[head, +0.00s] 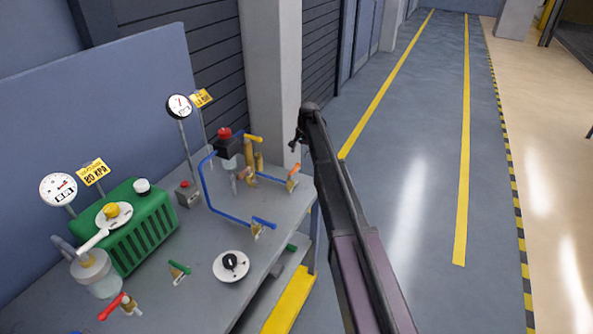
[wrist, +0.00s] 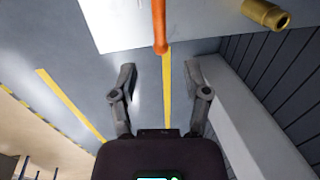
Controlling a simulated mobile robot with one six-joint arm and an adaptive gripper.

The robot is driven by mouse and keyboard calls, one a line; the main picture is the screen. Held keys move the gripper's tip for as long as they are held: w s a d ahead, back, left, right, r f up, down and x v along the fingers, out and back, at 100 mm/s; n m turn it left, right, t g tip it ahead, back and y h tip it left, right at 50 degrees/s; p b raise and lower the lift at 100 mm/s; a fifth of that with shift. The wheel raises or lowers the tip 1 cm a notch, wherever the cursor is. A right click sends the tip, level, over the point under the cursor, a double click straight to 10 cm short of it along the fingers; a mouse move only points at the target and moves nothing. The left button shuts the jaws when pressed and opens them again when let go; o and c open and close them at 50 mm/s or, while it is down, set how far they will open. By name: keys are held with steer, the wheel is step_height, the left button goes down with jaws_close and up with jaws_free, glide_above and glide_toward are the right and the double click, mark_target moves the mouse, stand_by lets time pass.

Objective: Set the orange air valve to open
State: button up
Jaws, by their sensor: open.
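The orange air valve (head: 293,170) is at the right edge of the grey bench, at the end of a blue pipe. Its lever points up and right in the head view. In the wrist view a long orange lever (wrist: 159,22) comes down from the top edge, its rounded end just past my fingertips and lined up with the gap between them. My gripper (wrist: 158,72) is open and empty. In the head view my gripper (head: 297,140) shows small and dark above the valve, partly hidden by my arm. The valve body is not clear in the wrist view.
A brass cylinder (wrist: 265,14) is at the upper right of the wrist view. The bench (head: 205,262) also holds a green machine (head: 150,235), gauges, a red-capped unit (head: 226,145) and blue (head: 264,222), green (head: 180,267) and red (head: 112,307) levers. Open floor lies right.

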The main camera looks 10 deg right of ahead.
mark_target(296, 166)
steer(key=shift+w+a+f+b, duration=0.15)
steer(key=shift+a+f+b, duration=0.05)
steer(key=shift+f+b, duration=1)
steer(key=shift+w+a+f+b, duration=0.15)
steer(key=shift+a+f+b, duration=0.1)
steer(key=shift+f+b, duration=0.95)
steer(key=shift+w+a+f+b, duration=0.15)
steer(key=shift+a+f+b, duration=0.05)
steer(key=shift+f+b, duration=1)
steer(key=shift+f, duration=0.1)
jaws_close()
